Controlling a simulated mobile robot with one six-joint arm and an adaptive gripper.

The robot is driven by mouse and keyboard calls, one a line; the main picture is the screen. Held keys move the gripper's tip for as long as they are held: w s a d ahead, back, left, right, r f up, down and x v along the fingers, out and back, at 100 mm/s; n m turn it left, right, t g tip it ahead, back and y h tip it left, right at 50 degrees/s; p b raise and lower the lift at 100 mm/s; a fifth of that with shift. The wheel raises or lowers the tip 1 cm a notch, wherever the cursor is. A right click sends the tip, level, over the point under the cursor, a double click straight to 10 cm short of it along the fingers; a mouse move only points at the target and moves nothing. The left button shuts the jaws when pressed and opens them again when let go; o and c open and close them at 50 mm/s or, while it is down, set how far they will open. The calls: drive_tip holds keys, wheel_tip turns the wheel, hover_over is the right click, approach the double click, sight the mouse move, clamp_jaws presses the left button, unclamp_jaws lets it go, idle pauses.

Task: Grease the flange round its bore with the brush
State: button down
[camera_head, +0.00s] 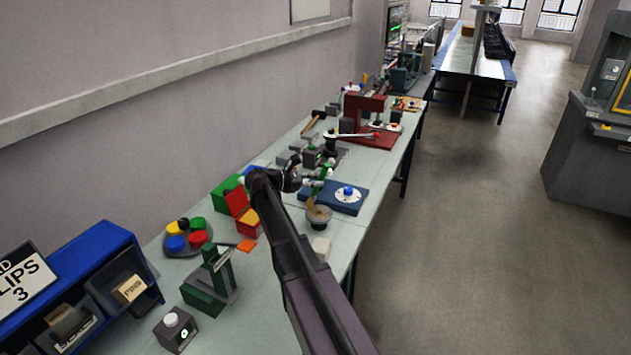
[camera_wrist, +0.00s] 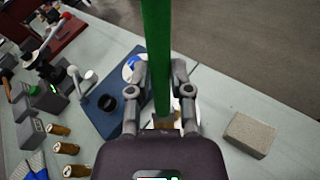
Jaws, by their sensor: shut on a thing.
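My gripper (camera_head: 308,184) is shut on the brush, whose green handle (camera_wrist: 160,60) runs up between the fingers in the wrist view. In the head view the brush's tan lower end (camera_head: 312,206) is at the small grey pot (camera_head: 319,218); I cannot tell whether it touches the inside. The white flange (camera_head: 347,195) lies on a blue plate (camera_head: 340,208), right of and beyond the pot, with a blue piece at its middle. In the wrist view the flange (camera_wrist: 129,70) is partly hidden by a finger.
A pale block (camera_head: 321,247) stands near the pot, and also shows in the wrist view (camera_wrist: 250,135). A black ring (camera_wrist: 106,104) sits on the blue plate. A red press (camera_head: 365,115) stands farther back; a green-and-red box (camera_head: 236,200) is left of my gripper.

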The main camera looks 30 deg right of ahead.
drive_tip(key=shift+f+b, duration=0.75)
idle(0.4)
drive_tip(key=shift+s+d, duration=0.1)
drive_tip(key=shift+d, duration=0.05)
drive_tip(key=s+d, duration=0.2)
drive_tip(key=shift+s+r, duration=0.1)
drive_tip(key=shift+s, duration=0.2)
idle(0.6)
drive_tip(key=s+d, duration=0.2)
drive_tip(key=shift+s+d, duration=0.1)
drive_tip(key=shift+s, duration=0.3)
drive_tip(key=shift+w, duration=0.1)
idle(0.4)
drive_tip(key=shift+w+d, duration=0.3)
drive_tip(key=shift+d, duration=0.1)
